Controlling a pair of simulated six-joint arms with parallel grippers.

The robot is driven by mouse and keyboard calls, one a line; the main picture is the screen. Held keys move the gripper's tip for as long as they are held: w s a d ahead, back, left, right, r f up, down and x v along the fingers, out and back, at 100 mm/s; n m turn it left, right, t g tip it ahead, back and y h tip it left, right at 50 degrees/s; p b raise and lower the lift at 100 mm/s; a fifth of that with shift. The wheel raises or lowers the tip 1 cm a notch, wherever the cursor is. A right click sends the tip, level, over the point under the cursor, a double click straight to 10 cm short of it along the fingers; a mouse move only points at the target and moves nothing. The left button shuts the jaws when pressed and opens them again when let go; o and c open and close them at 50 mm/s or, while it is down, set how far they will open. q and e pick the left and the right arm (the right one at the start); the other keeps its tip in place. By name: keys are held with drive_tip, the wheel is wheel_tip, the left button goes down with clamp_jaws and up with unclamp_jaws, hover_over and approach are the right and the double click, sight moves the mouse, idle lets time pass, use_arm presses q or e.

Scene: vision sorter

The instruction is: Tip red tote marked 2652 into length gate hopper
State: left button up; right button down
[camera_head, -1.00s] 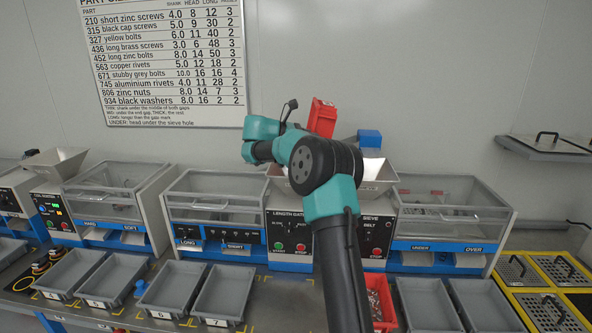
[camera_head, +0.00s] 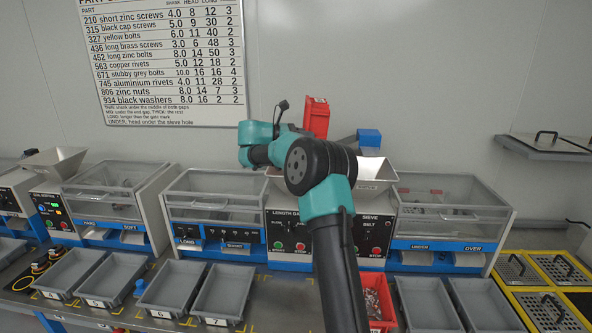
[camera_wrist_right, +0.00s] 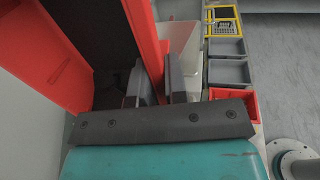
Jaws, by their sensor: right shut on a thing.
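A red tote (camera_head: 316,117) is held high above the machines in the head view, steeply tilted. In the right wrist view its red wall (camera_wrist_right: 143,40) runs between the dark fingers of my right gripper (camera_wrist_right: 162,80), which is shut on it. The tote's dark interior shows at the left there; no contents or number can be made out. The length gate machine (camera_head: 287,235) stands below, with its hopper largely hidden behind my right arm. A pale hopper surface (camera_wrist_right: 183,45) shows beyond the fingers in the wrist view. My left gripper is not in view.
Another red tote (camera_head: 375,300) with small parts stands on the bench at front. A pale hopper (camera_head: 373,175) and a blue block (camera_head: 369,138) are right of my arm. Grey bins (camera_head: 222,295) line the bench. A parts chart (camera_head: 165,60) hangs on the wall.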

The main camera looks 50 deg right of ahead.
drive_tip(key=shift+w+a+r+g+h, duration=0.1)
drive_tip(key=shift+w+a+g+h, duration=0.4)
drive_tip(key=shift+w+h, duration=0.1)
idle(0.7)
